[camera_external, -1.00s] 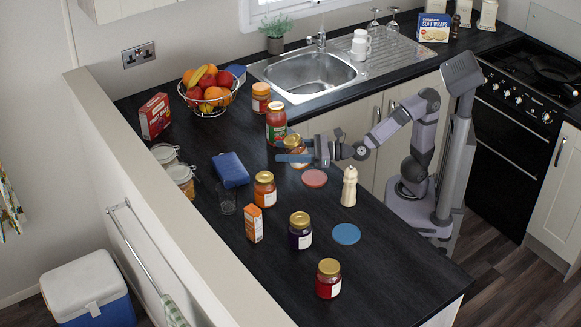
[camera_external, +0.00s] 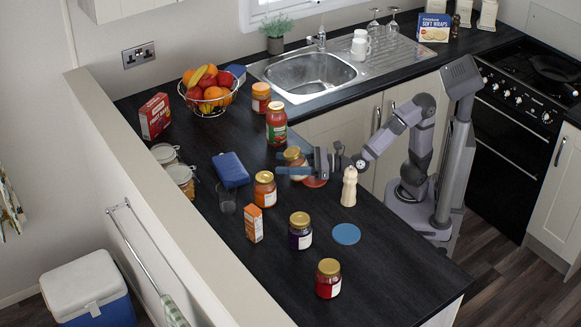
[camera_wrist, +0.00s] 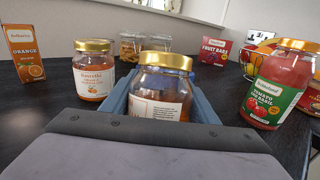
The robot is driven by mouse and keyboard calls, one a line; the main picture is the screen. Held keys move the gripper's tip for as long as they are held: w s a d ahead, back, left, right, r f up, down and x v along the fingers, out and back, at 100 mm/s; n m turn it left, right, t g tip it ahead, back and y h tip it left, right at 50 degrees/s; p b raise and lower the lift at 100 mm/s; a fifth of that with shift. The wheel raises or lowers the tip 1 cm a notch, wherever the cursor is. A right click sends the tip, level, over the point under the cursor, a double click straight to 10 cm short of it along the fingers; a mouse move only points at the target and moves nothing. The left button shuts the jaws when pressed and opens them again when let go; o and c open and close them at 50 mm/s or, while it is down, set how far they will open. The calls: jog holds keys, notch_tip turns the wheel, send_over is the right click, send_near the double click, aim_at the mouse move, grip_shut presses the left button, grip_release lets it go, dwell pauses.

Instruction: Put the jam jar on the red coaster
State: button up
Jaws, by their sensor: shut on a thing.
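My gripper (camera_external: 294,166) is shut on a gold-lidded glass jar (camera_external: 293,154), with its blue fingers on either side of it. In the wrist view, the jar (camera_wrist: 161,84) stands upright between the fingers, with a white label that I cannot read. The red coaster (camera_external: 316,183) lies on the dark worktop just right of the jar, partly hidden by my gripper. The jar is not over the coaster's middle. I cannot tell whether its base touches the worktop.
A tomato sauce jar (camera_external: 276,123) stands behind the held jar. An orange-filled jar (camera_external: 265,190) is in front-left. A cream pepper mill (camera_external: 349,187) stands right of the coaster. A blue coaster (camera_external: 346,234), dark jar (camera_external: 300,232) and red jar (camera_external: 328,279) are nearer the front.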

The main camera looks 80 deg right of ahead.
aim_at(307, 164)
jog(key=shift+f, duration=0.1)
jog(key=o, duration=1.5)
jog(key=shift+p, duration=0.4)
jog(key=shift+s, duration=0.1)
jog(key=shift+o, duration=0.3)
jog(key=shift+s+d+f, duration=0.1)
jog(key=shift+s+d, duration=0.1)
jog(key=shift+s, duration=0.95)
jog(key=shift+s+d+r, duration=0.1)
jog(key=shift+s+d, duration=0.1)
jog(key=shift+s, duration=1)
jog(key=shift+s+d+f, duration=0.1)
jog(key=shift+s+d, duration=0.1)
jog(key=shift+s, duration=0.95)
